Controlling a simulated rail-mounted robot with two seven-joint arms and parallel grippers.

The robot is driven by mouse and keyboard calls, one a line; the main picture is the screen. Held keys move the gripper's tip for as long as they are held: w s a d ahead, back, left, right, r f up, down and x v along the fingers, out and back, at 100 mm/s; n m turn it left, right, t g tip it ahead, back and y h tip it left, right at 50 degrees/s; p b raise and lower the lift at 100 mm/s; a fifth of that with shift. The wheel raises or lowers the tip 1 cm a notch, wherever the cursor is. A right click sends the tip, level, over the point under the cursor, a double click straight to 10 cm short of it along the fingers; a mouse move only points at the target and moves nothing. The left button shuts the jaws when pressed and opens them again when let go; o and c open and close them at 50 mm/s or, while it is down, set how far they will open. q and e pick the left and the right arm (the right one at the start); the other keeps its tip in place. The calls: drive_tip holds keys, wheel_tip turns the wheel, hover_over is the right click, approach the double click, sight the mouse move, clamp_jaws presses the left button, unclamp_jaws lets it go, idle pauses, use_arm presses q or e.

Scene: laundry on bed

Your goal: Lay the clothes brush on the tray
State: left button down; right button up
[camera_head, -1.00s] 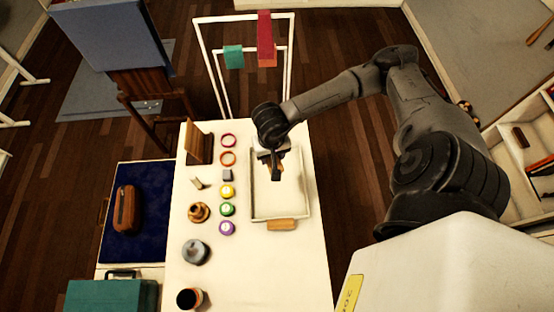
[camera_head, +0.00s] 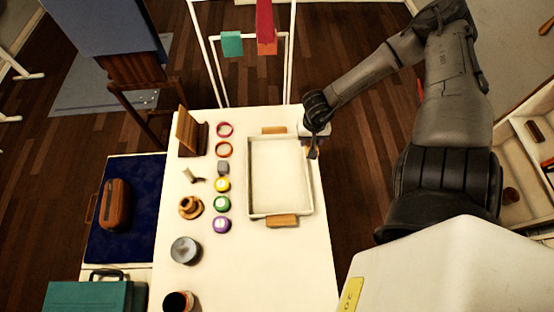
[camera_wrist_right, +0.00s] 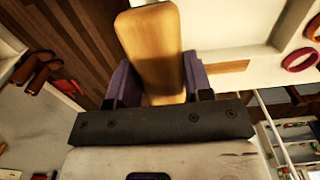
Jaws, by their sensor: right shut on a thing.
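The white tray (camera_head: 308,202), with a wooden handle at its near and far ends, lies empty on the white table. My right gripper (camera_head: 313,152) is at the tray's right edge near the far corner. In the right wrist view, my right gripper (camera_wrist_right: 157,72) is shut on a long wooden piece, apparently the clothes brush (camera_wrist_right: 150,35), with its purple fingers on either side. Any bristles are hidden. In the head view the brush is mostly hidden and small. My left gripper is not in view.
Left of the tray stand several coloured round tins, such as a yellow one (camera_head: 223,185), and two rings (camera_head: 224,130). A wooden stand (camera_head: 190,133) is at the far left of the table. A drying rack (camera_head: 250,50) is behind.

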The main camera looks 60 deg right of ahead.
drive_tip(key=w+a+f+b, duration=0.2)
drive_tip(key=w+f+b, duration=0.1)
drive_tip(key=w, duration=0.1)
hover_over(276, 160)
wheel_tip(276, 160, down, 4)
drive_tip(key=shift+r+b, duration=0.1)
drive_tip(key=shift+b, duration=0.2)
drive_tip(key=shift+f, duration=2.1)
drive_tip(key=shift+f, duration=0.1)
drive_tip(key=o, duration=0.9)
